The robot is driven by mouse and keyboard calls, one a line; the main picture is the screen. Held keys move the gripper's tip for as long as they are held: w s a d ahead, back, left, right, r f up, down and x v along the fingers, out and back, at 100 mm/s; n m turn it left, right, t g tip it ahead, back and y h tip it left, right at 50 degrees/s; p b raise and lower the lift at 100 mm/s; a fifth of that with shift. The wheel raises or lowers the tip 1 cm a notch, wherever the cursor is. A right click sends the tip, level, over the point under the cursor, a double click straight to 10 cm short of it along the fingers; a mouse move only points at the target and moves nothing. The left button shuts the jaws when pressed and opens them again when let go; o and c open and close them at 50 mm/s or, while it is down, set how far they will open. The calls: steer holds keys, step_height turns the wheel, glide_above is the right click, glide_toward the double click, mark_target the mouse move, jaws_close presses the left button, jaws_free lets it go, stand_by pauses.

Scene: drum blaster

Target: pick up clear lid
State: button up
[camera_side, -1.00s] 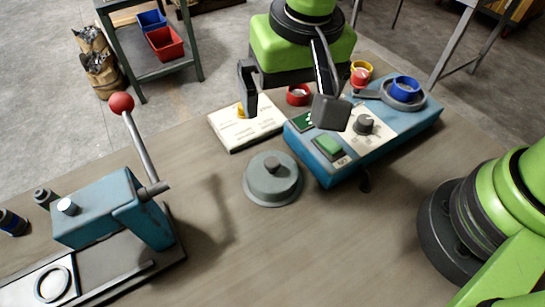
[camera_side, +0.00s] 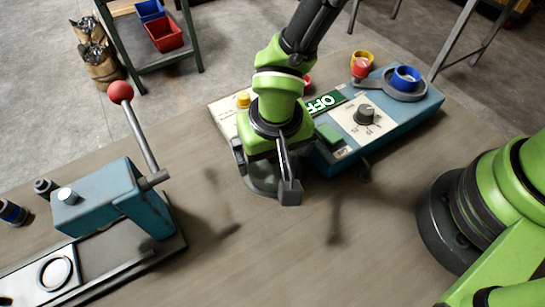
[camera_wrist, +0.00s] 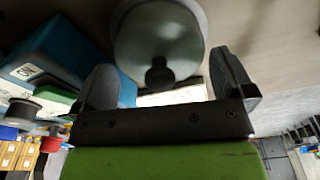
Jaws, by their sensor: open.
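The lid (camera_side: 262,187) is a round grey-green disc with a small knob, lying on the table. In the side view my gripper (camera_side: 266,172) is directly over it and hides most of it. In the wrist view the lid (camera_wrist: 158,35) is at the top middle, with its dark knob (camera_wrist: 159,75) towards my gripper (camera_wrist: 165,74). The two fingers are apart, one on each side of the knob. I see no finger touching it.
A blue control box (camera_side: 405,118) with a knob and green button stands close right of my gripper. A white panel (camera_side: 222,112) lies behind. A blue lever press (camera_side: 95,208) with a red-balled handle (camera_side: 121,92) is at left. The front middle table is clear.

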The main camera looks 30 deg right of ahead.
steer(key=shift+f, duration=0.2)
steer(key=c, duration=0.6)
steer(key=shift+r, duration=0.1)
